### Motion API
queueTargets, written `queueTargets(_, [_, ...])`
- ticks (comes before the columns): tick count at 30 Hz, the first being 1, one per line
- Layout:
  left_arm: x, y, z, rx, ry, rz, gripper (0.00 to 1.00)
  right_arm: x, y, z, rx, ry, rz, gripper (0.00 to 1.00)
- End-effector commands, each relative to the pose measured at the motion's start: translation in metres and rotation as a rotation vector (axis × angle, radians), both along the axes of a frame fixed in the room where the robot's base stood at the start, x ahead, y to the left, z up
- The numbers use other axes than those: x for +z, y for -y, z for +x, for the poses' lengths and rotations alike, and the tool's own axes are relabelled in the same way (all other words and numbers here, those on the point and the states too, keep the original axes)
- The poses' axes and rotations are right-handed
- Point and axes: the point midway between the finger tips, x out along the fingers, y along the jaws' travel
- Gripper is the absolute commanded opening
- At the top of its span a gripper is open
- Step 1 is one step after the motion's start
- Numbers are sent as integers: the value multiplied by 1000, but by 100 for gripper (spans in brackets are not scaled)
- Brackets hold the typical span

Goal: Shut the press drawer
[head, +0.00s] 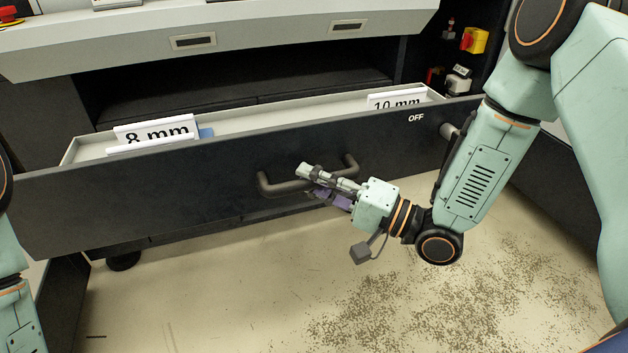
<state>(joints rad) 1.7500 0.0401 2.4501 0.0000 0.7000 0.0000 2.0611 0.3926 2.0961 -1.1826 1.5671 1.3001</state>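The press drawer (225,158) has a dark front and stands pulled out from the press, with its light inner tray (270,117) showing. Its dark bar handle (285,187) is at the middle of the front. My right gripper (312,178) is at the handle, its fingers overlapping the bar in the picture. I cannot tell whether the fingers are closed around the bar or just in front of it. My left arm shows only at the left edge; its gripper is out of view.
Cards marked 8 mm (155,132) and 10 mm (396,101) stand in the drawer. The press body (230,35) overhangs behind it. A yellow and red switch (473,40) is at the upper right. The speckled floor (240,290) before the drawer is clear.

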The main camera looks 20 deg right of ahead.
Motion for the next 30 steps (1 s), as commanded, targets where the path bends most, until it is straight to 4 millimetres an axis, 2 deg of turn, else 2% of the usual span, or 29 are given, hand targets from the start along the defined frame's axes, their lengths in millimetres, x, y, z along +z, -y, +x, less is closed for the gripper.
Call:
queueTargets(1, [0,0,0,0,0,0,63,0,0,0,0,0,0,15])
queueTargets(7, [0,0,0,0,0,0,63,0,0,0,0,0,0,0])
queueTargets(24, [0,0,0,0,0,0,63,0,0,0,0,-1,1,0])
queueTargets(30, [1,0,0,0,0,0,63,0,0,9,0,2,-1,0])
